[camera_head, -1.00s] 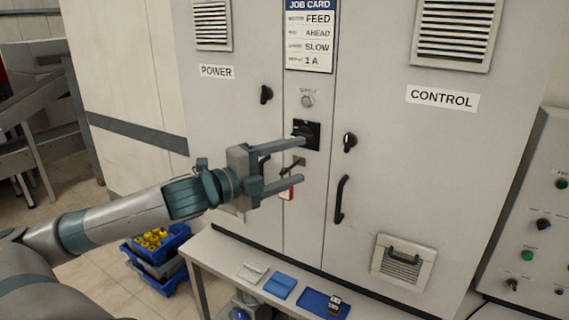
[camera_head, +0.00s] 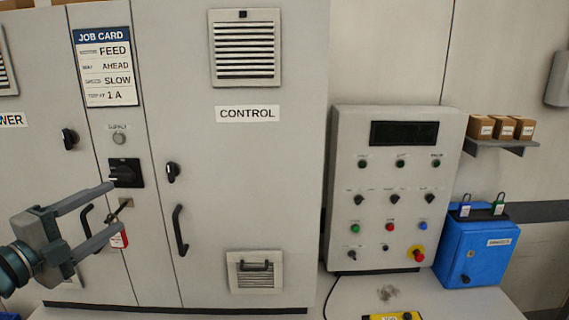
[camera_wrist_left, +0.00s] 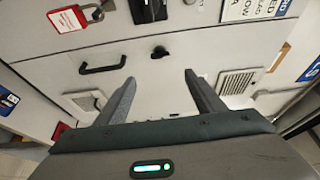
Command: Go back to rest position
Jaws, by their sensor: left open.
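My left gripper (camera_head: 108,214) is open and empty in front of the grey cabinet (camera_head: 228,170). A red padlock (camera_wrist_left: 68,18) and a black handle (camera_wrist_left: 103,66) show there beyond the fingers. My right gripper is in neither view.
A control panel (camera_head: 392,185) with knobs, buttons and a red emergency stop (camera_head: 416,254) stands at right on the table (camera_head: 450,304). A blue box (camera_head: 476,250) with padlocks is beside it. A yellow item (camera_head: 392,317) lies at the front edge.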

